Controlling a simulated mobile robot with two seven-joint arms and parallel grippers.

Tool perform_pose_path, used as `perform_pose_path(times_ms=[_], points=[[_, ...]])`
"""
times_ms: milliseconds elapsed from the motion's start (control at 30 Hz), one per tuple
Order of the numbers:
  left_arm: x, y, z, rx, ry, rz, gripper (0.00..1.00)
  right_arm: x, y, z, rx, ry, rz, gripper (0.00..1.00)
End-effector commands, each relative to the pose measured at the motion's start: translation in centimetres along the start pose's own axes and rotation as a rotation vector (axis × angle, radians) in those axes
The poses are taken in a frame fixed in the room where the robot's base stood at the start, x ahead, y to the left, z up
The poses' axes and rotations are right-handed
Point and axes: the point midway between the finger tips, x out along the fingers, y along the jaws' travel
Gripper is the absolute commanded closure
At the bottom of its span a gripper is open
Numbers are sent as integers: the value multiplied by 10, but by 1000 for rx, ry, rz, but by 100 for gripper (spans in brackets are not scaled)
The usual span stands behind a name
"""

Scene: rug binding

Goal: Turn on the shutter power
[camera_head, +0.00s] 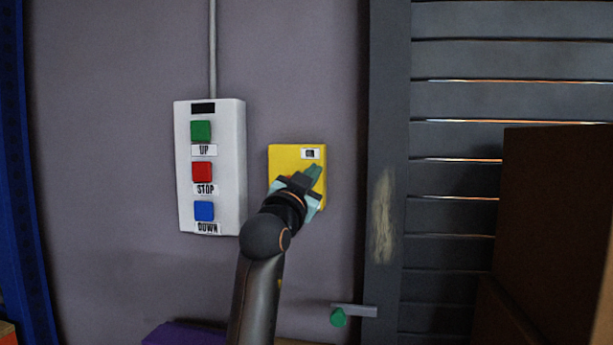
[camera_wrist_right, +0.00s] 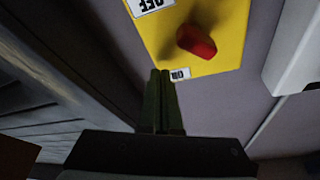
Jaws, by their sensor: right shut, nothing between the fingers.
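The yellow power box (camera_head: 282,160) is on the wall right of the white control panel, with a small white label at its top right. In the right wrist view the yellow box (camera_wrist_right: 225,20) shows a red rotary knob (camera_wrist_right: 197,42) between an OFF label (camera_wrist_right: 150,4) and an ON label (camera_wrist_right: 180,74). My left gripper is not in view.
The white panel (camera_head: 230,165) has green UP, red STOP and blue DOWN buttons. The slatted shutter (camera_head: 450,100) and its frame (camera_head: 385,130) stand at right. A green knob (camera_head: 338,317) on a bracket is low by the frame. A dark brown box (camera_head: 560,210) blocks the lower right.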

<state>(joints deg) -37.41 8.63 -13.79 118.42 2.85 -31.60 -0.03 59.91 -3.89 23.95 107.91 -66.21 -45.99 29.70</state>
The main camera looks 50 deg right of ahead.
Motion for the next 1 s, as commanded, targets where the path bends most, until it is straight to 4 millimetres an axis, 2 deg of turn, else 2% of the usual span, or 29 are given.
perform_pose_path(times_ms=[200, 433, 633, 1000], points=[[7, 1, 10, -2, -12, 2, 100, -50, -6, 0, 3, -3, -4, 100], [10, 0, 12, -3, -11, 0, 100, -87, -11, -2, 2, -1, -3, 100], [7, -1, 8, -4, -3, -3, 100, -98, -12, -4, 2, 1, 0, 100], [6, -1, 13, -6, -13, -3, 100, -98, -12, -5, 1, 2, 0, 100]])
